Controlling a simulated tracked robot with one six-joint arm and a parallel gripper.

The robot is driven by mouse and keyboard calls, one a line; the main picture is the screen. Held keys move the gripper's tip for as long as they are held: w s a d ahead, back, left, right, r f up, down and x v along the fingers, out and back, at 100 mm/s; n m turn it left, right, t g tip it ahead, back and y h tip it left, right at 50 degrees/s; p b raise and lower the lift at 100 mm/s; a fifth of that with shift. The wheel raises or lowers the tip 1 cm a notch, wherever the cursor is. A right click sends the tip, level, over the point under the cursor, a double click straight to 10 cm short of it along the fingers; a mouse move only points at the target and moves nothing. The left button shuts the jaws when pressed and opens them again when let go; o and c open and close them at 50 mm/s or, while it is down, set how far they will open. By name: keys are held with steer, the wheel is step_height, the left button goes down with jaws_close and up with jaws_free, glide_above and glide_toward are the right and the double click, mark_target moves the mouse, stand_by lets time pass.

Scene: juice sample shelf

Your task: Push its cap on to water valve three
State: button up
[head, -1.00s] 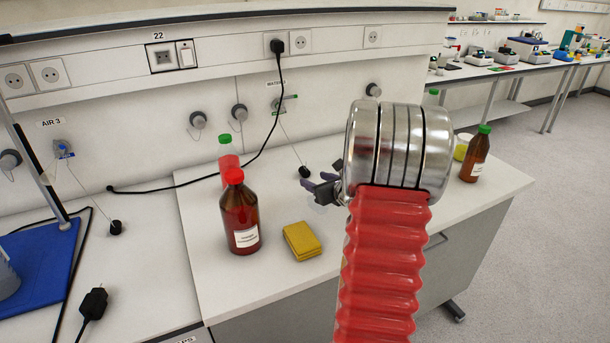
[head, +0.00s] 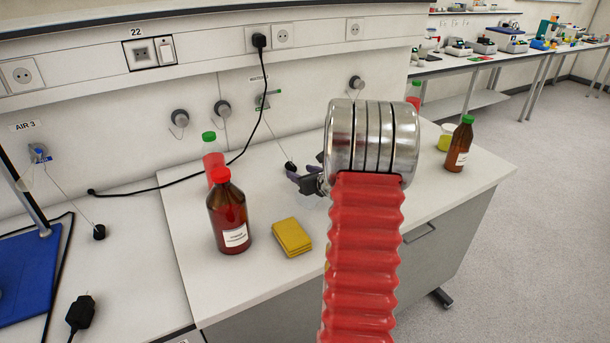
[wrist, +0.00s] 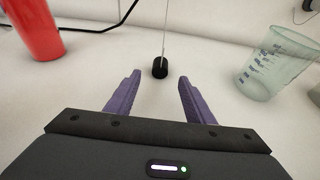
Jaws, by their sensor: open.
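The water valve (head: 266,99) is on the back wall, under a label whose number I cannot read. A thin cord runs from it down to a small black cap (head: 290,166) on the bench. The cap also shows in the wrist view (wrist: 160,69). My gripper (head: 305,180) is low over the bench beside the cap, partly hidden by my arm in the head view. In the wrist view, its two purple fingers (wrist: 159,77) are open and empty. The cap sits just beyond the fingertips, centred between them.
A clear beaker (wrist: 275,58) stands right of the fingers and a red bottle (wrist: 37,28) left. A brown bottle with a red cap (head: 229,218) and yellow sponges (head: 292,238) are nearer the front. A black cable (head: 190,188) crosses the bench. Another brown bottle (head: 459,147) stands right.

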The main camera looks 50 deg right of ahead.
mark_target(293, 168)
steer(key=shift+x, duration=2.9)
steer(key=shift+c, duration=0.5)
jaws_close()
steer(key=shift+r, duration=2.5)
